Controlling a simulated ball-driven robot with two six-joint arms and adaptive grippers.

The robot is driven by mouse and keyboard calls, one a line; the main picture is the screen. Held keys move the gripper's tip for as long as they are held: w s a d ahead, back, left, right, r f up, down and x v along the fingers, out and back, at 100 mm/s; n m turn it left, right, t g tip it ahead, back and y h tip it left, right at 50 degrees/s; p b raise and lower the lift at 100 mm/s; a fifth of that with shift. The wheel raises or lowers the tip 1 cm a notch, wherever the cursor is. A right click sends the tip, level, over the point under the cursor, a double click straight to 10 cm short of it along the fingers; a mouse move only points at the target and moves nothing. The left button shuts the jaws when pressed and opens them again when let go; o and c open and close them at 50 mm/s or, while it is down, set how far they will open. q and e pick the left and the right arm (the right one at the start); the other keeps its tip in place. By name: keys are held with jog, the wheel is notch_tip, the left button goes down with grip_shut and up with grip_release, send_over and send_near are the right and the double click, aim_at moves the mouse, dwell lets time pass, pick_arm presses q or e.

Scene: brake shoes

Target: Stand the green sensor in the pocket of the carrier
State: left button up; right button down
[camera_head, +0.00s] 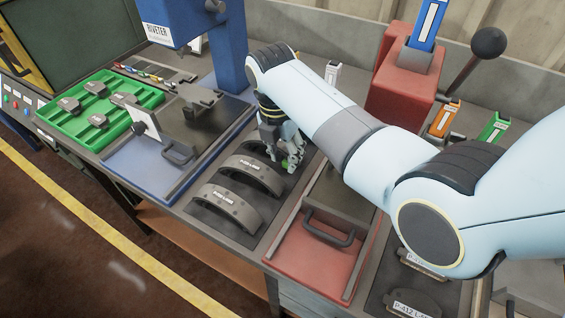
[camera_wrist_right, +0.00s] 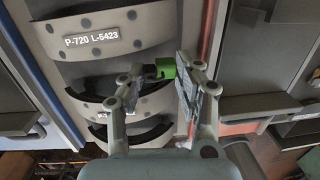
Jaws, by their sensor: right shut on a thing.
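My right gripper (camera_head: 283,152) points down over the bench, at the far end of the row of curved shoes. It is shut on the green sensor (camera_head: 291,164), which is partly hidden by the fingers. In the right wrist view, the green sensor (camera_wrist_right: 166,69) shows as a small block with a dark end between the fingers of my right gripper (camera_wrist_right: 160,85). A blue tray-like slide (camera_head: 150,172) and a red one (camera_head: 305,257) flank the shoes. I cannot tell which part is the carrier, and no pocket shows clearly. My left gripper is out of view.
Dark curved brake shoes (camera_head: 226,206) lie on a dark mat just beside my right gripper. A green tray (camera_head: 68,127) holds several dark parts at the left. A blue riveter (camera_head: 229,45) and a red lever press (camera_head: 400,92) rise behind. My right arm covers much of the right side.

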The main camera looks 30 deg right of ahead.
aim_at(284, 160)
notch_tip(284, 160, down, 3)
jog(key=shift+r, duration=0.1)
jog(key=shift+f, duration=0.4)
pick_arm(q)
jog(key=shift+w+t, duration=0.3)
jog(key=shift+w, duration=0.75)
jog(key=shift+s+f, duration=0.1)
pick_arm(e)
jog(key=shift+f, duration=0.1)
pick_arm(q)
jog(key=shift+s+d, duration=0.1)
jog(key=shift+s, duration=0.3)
pick_arm(e)
jog(key=c, duration=0.9)
grip_release()
jog(key=shift+s, duration=0.1)
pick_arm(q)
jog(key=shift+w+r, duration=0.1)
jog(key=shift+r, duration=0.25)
pick_arm(e)
jog(key=r, duration=0.8)
jog(key=a+r, duration=0.1)
jog(key=r, duration=0.3)
jog(key=shift+w+r, duration=0.15)
jog(key=shift+w, duration=0.1)
